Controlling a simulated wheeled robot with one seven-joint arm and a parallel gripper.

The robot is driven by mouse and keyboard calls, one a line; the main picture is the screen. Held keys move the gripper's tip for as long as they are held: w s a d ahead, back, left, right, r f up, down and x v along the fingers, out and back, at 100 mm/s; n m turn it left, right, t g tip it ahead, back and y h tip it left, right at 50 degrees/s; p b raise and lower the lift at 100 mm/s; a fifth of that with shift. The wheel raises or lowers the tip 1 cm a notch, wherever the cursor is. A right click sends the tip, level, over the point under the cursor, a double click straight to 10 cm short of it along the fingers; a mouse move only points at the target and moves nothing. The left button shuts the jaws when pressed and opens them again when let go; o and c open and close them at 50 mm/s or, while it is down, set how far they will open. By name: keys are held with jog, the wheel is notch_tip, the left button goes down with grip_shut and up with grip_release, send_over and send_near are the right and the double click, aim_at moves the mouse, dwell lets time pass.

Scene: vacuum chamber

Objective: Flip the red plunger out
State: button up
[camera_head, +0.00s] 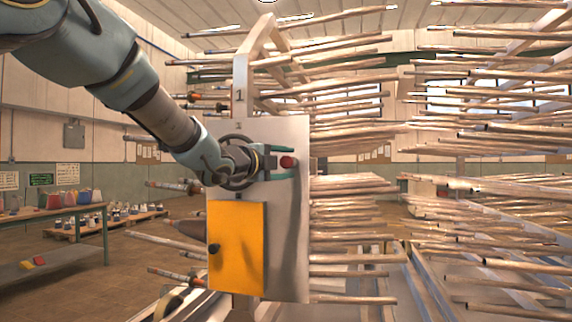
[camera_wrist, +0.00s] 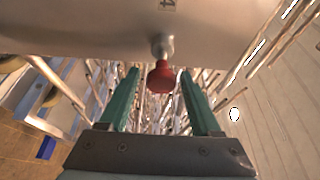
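The red plunger (camera_head: 287,162) sits at the upper part of a grey panel (camera_head: 290,215), on the panel's front face. In the wrist view the plunger (camera_wrist: 161,78) is a red knob on a short metal stem standing out from the panel (camera_wrist: 100,25). My gripper (camera_head: 289,162) is at the plunger in the head view, with its green fingers above and below the red knob. In the wrist view my gripper (camera_wrist: 159,80) is open, with one finger on each side of the knob and a visible gap to both.
A yellow door (camera_head: 237,248) with a dark knob (camera_head: 213,248) is low on the panel. A rack of many long rods (camera_head: 355,185) stands behind and to the right. A table with coloured flasks (camera_head: 50,215) is at the far left.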

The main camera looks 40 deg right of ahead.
jog(key=shift+o, duration=0.3)
jog(key=s+a+b, duration=0.2)
jog(key=a, duration=0.8)
jog(key=shift+a+b, duration=0.35)
jog(key=w+a+f+n+t+y+p, duration=0.1)
jog(key=w+a+f+n+t+y, duration=0.2)
jog(key=w+a+f+n+y, duration=0.55)
jog(key=w+a+f+n+t+y, duration=0.3)
jog(key=w+a+f+n, duration=0.7)
jog(key=a, duration=0.5)
jog(key=s+a+f+n+g+y, duration=0.1)
jog(key=s+a+f+n+y, duration=0.25)
jog(key=a+f, duration=0.45)
jog(key=s+a+f+n+g+y, duration=0.1)
jog(key=s+a+f+n+g, duration=0.2)
jog(key=s+a+f+n, duration=0.2)
jog(key=s+a+f+n+g+y+p, duration=0.1)
jog(key=s+a+f+n+g, duration=0.2)
jog(key=s+a, duration=0.5)
jog(key=a+f+n, duration=0.1)
jog(key=n, duration=0.1)
jog(key=shift+s+a+f+n+g+y, duration=0.3)
jog(key=shift+s+a+f+n, duration=0.05)
jog(key=shift+s+a+n, duration=0.05)
